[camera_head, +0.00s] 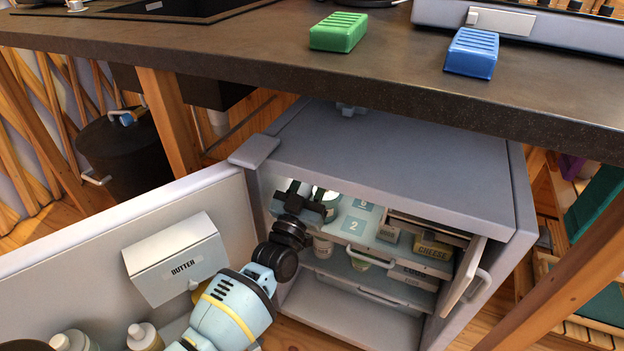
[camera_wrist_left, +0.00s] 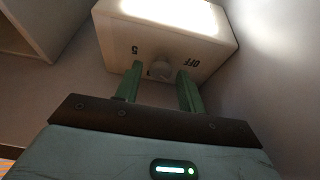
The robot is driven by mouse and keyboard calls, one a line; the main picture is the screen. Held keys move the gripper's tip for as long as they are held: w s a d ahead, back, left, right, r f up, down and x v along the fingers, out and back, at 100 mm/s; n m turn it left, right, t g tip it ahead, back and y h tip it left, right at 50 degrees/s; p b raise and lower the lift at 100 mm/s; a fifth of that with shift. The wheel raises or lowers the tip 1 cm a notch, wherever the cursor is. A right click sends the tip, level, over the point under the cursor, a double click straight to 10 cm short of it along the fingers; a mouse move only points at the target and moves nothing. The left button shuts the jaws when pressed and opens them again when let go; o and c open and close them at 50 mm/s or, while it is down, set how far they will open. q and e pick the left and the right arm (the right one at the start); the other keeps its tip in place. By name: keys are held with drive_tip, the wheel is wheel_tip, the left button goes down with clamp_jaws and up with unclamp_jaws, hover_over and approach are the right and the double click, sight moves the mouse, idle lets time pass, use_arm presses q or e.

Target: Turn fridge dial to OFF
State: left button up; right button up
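The fridge (camera_head: 400,165) stands open under the counter, its door (camera_head: 60,270) swung out to the left. My left gripper (camera_head: 303,192) reaches into the upper left of the fridge. In the left wrist view, the dial (camera_wrist_left: 161,70) is a small round knob on a pale lit box (camera_wrist_left: 175,35). "OFF" is printed to its right and "5" to its left, both upside down. My left gripper (camera_wrist_left: 159,85) is open, its green fingers apart on either side of the dial; whether they touch it I cannot tell. Where the dial points is unclear. The dial is hidden in the head view.
A butter compartment (camera_head: 177,258) and bottles (camera_head: 144,337) are on the door to the left. Shelves hold a cheese box (camera_head: 432,246) and cups. A small inner door (camera_head: 466,272) stands open at the right. The countertop (camera_head: 240,45) overhangs above, with green (camera_head: 338,32) and blue (camera_head: 472,53) blocks.

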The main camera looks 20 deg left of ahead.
use_arm(q)
drive_tip(key=c, duration=0.7)
drive_tip(key=shift+c, duration=0.3)
use_arm(e)
drive_tip(key=shift+s, duration=0.4)
use_arm(q)
drive_tip(key=shift+n, duration=0.5)
use_arm(e)
drive_tip(key=shift+r, duration=0.1)
use_arm(q)
drive_tip(key=n+y, duration=0.2)
drive_tip(key=n, duration=0.1)
drive_tip(key=n+g+y+p, duration=0.1)
drive_tip(key=n, duration=0.2)
drive_tip(key=n+y+p, duration=0.1)
drive_tip(key=n+y, duration=0.1)
drive_tip(key=n, duration=0.2)
drive_tip(key=shift+d+g+y, duration=0.25)
drive_tip(key=shift+g+y, duration=0.05)
use_arm(e)
drive_tip(key=shift+w+r, duration=0.25)
drive_tip(key=shift+r, duration=0.3)
drive_tip(key=shift+w+r, duration=0.25)
drive_tip(key=shift+r, duration=0.3)
use_arm(q)
drive_tip(key=shift+n, duration=0.4)
use_arm(e)
drive_tip(key=shift+s, duration=0.3)
